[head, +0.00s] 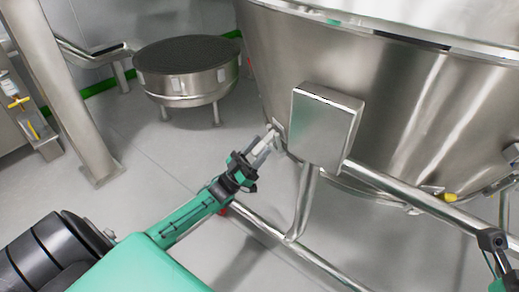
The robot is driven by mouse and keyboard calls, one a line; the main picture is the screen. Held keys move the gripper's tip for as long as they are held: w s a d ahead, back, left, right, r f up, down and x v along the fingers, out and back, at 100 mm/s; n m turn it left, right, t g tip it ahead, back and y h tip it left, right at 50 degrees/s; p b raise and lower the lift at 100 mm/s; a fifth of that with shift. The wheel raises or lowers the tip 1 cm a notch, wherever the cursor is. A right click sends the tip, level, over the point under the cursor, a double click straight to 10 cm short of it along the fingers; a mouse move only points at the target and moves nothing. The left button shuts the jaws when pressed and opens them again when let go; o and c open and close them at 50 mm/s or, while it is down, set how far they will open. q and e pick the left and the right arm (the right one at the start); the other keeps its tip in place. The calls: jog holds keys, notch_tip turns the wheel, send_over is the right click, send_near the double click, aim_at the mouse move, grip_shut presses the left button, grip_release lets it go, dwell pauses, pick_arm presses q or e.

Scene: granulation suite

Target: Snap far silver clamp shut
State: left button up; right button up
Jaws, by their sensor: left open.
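A large steel vessel (400,110) with a conical wall fills the right side. A small silver piece (279,128), which looks like the far clamp, sits at the vessel's left edge beside a steel box (322,128). Whether it stands open or shut is too small to tell. My left gripper (265,145) is open, with its pale fingers right at this piece. I cannot tell whether they touch it. Part of my right arm's dark end (492,240) shows at the lower right edge, and its fingers cannot be made out.
Steel support tubes (305,205) run under the vessel, close to my left gripper. A yellow-tipped part (449,197) is at the lower right of the vessel. A round steel bin (187,85) stands on legs at the back left. The grey floor between is clear.

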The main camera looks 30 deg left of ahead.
pick_arm(q)
jog(key=shift+w+d+r, duration=0.15)
jog(key=shift+w+r, duration=0.1)
jog(key=shift+r, duration=0.05)
jog(key=shift+c, duration=0.4)
grip_shut()
